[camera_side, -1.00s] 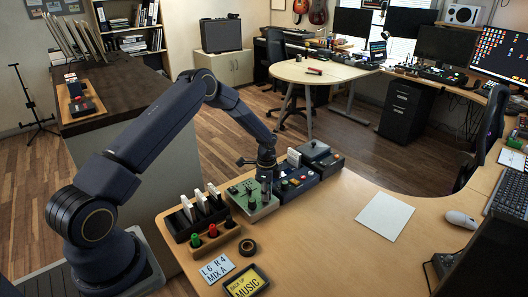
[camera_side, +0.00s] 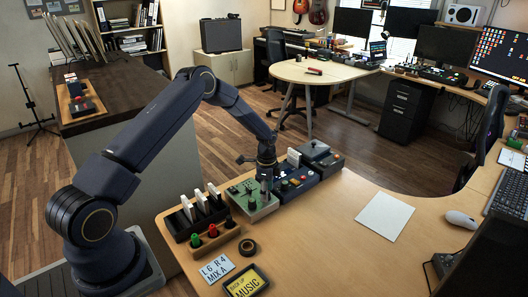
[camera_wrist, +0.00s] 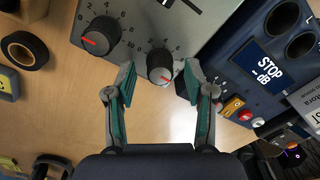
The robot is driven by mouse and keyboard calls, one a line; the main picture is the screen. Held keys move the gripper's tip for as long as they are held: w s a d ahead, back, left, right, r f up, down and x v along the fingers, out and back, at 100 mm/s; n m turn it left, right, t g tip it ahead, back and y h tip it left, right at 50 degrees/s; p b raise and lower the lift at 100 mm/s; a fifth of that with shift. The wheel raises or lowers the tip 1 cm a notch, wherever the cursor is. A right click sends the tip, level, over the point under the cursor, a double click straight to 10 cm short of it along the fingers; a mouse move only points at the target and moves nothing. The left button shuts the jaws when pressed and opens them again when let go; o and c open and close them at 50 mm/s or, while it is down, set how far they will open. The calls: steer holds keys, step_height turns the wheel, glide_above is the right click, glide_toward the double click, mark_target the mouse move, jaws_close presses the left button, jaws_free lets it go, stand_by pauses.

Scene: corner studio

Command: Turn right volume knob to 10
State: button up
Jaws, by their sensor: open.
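A grey-green panel device (camera_side: 262,212) sits on the wooden table under my gripper (camera_side: 265,194). The wrist view shows two round dark knobs with red pointer lines and printed number scales on its panel (camera_wrist: 135,12).
A black tape roll (camera_side: 248,246), a rack with coloured plugs (camera_side: 213,240) and signs (camera_side: 246,282) lie nearby. The table is clear around a white sheet (camera_side: 385,216).

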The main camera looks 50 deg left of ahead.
step_height(320, 180, up, 11)
stand_by(0.3)
steer(key=shift+s+d+r, duration=0.1)
